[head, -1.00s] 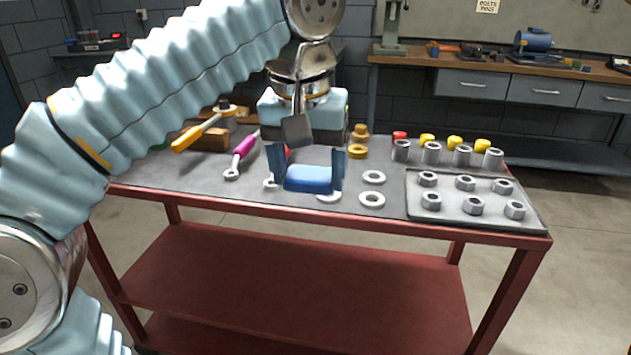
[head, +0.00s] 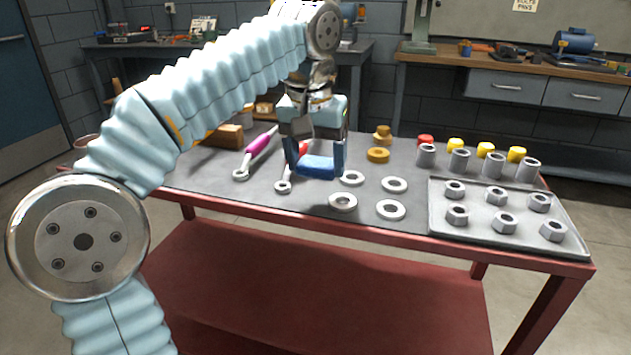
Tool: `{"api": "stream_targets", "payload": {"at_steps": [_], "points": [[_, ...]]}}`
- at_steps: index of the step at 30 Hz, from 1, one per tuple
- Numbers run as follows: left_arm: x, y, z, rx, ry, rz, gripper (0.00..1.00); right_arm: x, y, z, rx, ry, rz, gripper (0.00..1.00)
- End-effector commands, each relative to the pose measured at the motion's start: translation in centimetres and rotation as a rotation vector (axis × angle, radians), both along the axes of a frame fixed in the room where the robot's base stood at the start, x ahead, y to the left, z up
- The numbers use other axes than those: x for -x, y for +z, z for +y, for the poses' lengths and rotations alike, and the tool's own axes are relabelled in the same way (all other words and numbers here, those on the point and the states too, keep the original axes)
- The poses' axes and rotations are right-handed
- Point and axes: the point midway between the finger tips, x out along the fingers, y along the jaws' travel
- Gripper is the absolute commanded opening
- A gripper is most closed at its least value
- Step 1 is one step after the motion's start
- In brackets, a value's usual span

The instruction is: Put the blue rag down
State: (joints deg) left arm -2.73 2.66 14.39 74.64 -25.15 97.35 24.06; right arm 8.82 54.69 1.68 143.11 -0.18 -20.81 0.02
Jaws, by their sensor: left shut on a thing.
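The blue rag (head: 316,167) is a small folded block between the fingers of my left gripper (head: 316,160). The gripper points down and is shut on the rag, over the grey top of the red cart (head: 215,185). The rag looks held close above the cart top; the exact gap under it is hard to tell. Pale ring washers lie just beside and in front of it. My right gripper is not in view.
Wrenches with magenta (head: 261,142) and red handles lie left of the rag. Washers (head: 391,209) lie to its right. A tray of nuts (head: 505,237) fills the right end, with grey and coloured cylinders behind it. The front-left cart top is fairly clear.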

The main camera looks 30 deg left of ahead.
Motion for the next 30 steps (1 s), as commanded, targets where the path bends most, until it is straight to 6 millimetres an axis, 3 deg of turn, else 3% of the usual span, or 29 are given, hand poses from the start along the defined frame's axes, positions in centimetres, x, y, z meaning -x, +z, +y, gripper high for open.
{"api": "stream_targets", "payload": {"at_steps": [5, 10, 22, 23, 27, 30], "points": [[-1.4, -2.4, 1.0, 0.0, 0.002, 0.005, 0.49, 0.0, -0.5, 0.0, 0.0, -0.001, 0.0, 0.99], [-1.3, -4.9, 1.0, 0.001, 0.0, 0.003, 0.49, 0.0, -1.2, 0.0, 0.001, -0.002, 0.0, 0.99], [-1.4, -5.4, 0.9, 0.001, 0.0, 0.001, 0.49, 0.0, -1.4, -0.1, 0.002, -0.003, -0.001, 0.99], [-1.4, -5.4, 0.9, 0.001, 0.0, 0.001, 0.75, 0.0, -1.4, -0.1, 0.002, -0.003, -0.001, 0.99], [-1.4, -5.3, 0.9, 0.001, 0.0, 0.001, 0.97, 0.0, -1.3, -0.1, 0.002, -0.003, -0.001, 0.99], [-1.4, -5.3, 0.9, 0.001, 0.0, 0.001, 0.99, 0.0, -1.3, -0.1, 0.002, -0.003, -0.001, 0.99]]}}
